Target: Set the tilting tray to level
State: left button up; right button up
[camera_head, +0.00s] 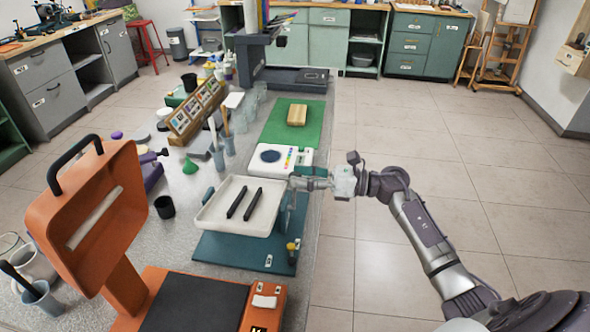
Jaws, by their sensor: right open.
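The tilting tray (213,215) is a shallow white tray on a teal stand with a flat teal base (225,255). Two black bars (244,203) lie side by side in it. I cannot tell its exact tilt from this view. My right gripper (293,184) is open at the tray's right side, by the upright teal part (287,220) of the stand. I cannot tell whether its fingers touch the stand or tray. My left gripper is not in view.
An orange machine (110,215) with a raised lid stands at the left front. A black cup (165,207) is left of the tray. Behind the tray are a white device (270,157) and a green mat (305,125) with a wooden block (297,115). The floor at right is clear.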

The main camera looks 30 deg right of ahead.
jog(key=shift+x, duration=0.9)
jog(key=shift+c, duration=0.3)
grip_shut()
jog(key=shift+f, duration=0.1)
